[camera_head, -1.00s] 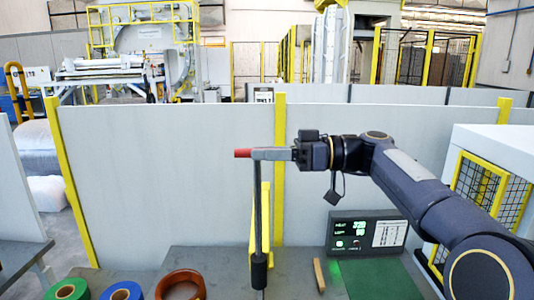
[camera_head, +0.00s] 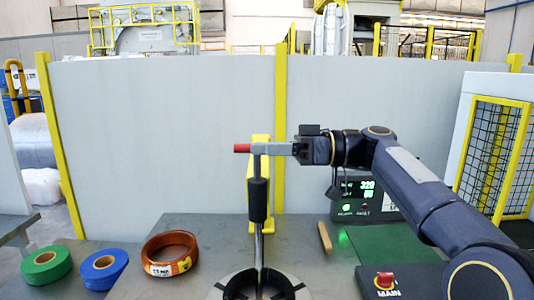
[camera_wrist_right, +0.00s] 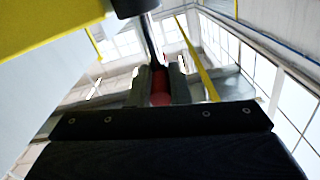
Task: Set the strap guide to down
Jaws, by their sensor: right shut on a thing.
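The strap guide appears to be the upright metal rod with a black sleeve (camera_head: 258,200) and a red-ended handle (camera_head: 242,148) at its top. It stands in front of a yellow post (camera_head: 265,185). My right gripper (camera_head: 268,149) is shut on the handle from the right, with the red end sticking out past its fingers. In the right wrist view, the red handle (camera_wrist_right: 160,85) lies between the fingers. The rod's lower end reaches a dark round chuck (camera_head: 258,284) at the bottom edge of the head view. My left gripper is not in view.
Green (camera_head: 46,265), blue (camera_head: 103,268) and orange-brown (camera_head: 170,253) rolls lie on the left. A wooden block (camera_head: 324,238), a display box (camera_head: 350,207) partly behind my arm, and a red MAIN button (camera_head: 384,281) are on the right. A grey panel (camera_head: 160,140) stands behind.

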